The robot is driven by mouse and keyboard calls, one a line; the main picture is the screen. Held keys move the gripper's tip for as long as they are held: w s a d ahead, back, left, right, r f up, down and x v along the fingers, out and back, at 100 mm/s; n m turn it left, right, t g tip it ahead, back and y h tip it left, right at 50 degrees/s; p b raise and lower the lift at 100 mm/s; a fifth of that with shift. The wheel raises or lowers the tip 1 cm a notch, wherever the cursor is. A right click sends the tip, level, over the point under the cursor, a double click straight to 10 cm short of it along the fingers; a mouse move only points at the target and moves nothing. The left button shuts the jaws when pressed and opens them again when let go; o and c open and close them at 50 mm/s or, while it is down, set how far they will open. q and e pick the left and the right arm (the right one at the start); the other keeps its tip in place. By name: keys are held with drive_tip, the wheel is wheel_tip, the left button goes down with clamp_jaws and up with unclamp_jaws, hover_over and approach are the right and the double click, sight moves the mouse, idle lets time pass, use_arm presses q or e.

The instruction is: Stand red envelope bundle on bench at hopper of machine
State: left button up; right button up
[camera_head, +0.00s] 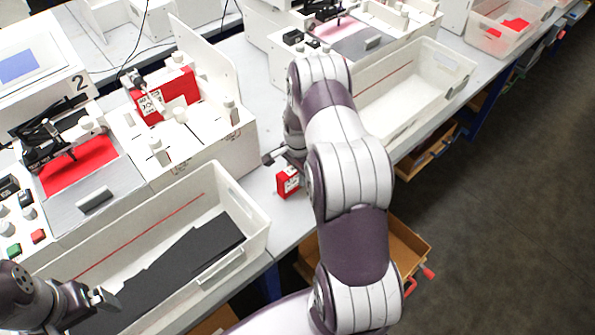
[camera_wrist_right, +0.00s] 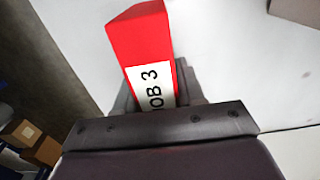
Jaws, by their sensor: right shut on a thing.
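A red envelope bundle (camera_head: 288,181) with a white label is in my right gripper (camera_head: 286,163), at the bench strip between two white bins. In the right wrist view the bundle (camera_wrist_right: 140,40) stands out from the shut jaws (camera_wrist_right: 153,100), and its label reads "JOB 3". I cannot tell whether it touches the bench (camera_head: 262,195). Machine 2 (camera_head: 215,145) has a hopper at its right end holding another red bundle (camera_head: 178,92) with a white label. My left gripper (camera_head: 105,299) is over the near bin; its jaw gap is unclear.
The near white bin (camera_head: 262,228) holds dark sheets (camera_head: 190,255). Another white bin (camera_head: 455,72) behind my right arm looks empty where visible. A red sheet (camera_head: 80,165) lies on the plotter bed. Open wooden drawers (camera_head: 405,235) stick out below the bench edge.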

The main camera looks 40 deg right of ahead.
drive_tip(key=shift+w+f, duration=0.1)
drive_tip(key=shift+f, duration=0.1)
drive_tip(key=shift+s+r, duration=0.1)
drive_tip(key=shift+s, duration=0.1)
drive_tip(key=o, duration=1.1)
drive_tip(key=shift+w+f, duration=0.1)
drive_tip(key=shift+f, duration=0.1)
drive_tip(key=shift+r, duration=0.1)
